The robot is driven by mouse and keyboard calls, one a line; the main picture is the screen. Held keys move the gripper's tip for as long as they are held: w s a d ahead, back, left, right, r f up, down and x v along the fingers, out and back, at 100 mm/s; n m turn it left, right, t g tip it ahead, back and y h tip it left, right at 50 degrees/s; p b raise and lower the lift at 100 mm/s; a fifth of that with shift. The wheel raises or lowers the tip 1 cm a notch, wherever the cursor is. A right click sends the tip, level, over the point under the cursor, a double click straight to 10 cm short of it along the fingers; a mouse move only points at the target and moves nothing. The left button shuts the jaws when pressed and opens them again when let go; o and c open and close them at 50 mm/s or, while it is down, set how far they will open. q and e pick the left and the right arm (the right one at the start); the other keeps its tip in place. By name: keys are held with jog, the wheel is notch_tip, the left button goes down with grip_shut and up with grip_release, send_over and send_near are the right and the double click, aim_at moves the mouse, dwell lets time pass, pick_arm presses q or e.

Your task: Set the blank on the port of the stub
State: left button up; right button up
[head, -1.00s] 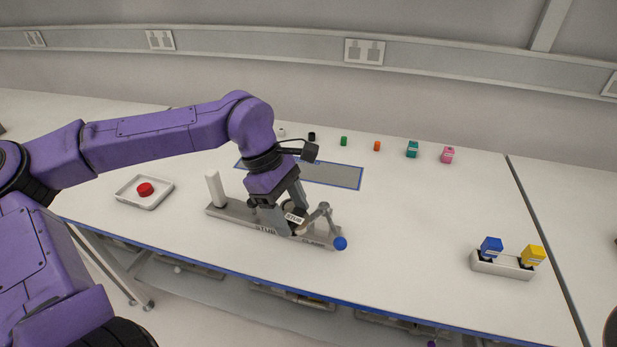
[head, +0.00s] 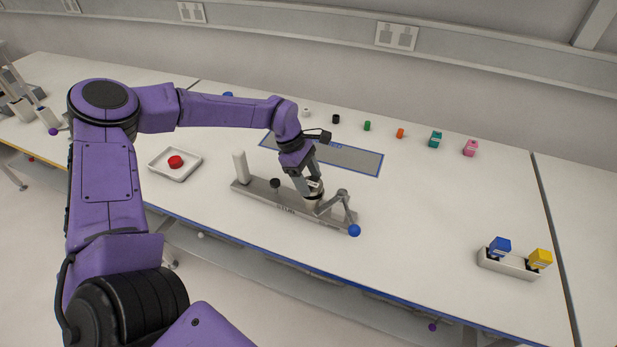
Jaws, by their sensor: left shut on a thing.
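My left gripper (head: 309,190) is over the grey base plate (head: 258,190) labelled STUB. It is shut on a small pale piece with a dark lower part, seemingly the blank (head: 316,187), which the fingers partly hide. Directly below is the short pale stub (head: 310,203). I cannot tell whether the blank touches its port. A grey clamp (head: 341,198) with a blue ball end (head: 354,230) stands just right of the stub. My right gripper is not in view.
On the plate are a white post (head: 240,167) and a black knob (head: 275,184). A holder (head: 508,265) with blue and yellow blocks is at right. Several small coloured items line the back; the right middle table is clear.

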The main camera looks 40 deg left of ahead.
pick_arm(q)
jog(key=shift+w+f, duration=0.15)
jog(key=shift+f, duration=0.55)
jog(key=o, duration=1.4)
jog(key=shift+c, duration=0.2)
jog(key=shift+r, duration=0.4)
jog(key=b+v, duration=0.1)
jog(key=v, duration=1)
jog(key=shift+r+b, duration=0.3)
jog(key=shift+b, duration=0.1)
jog(key=shift+a, duration=0.1)
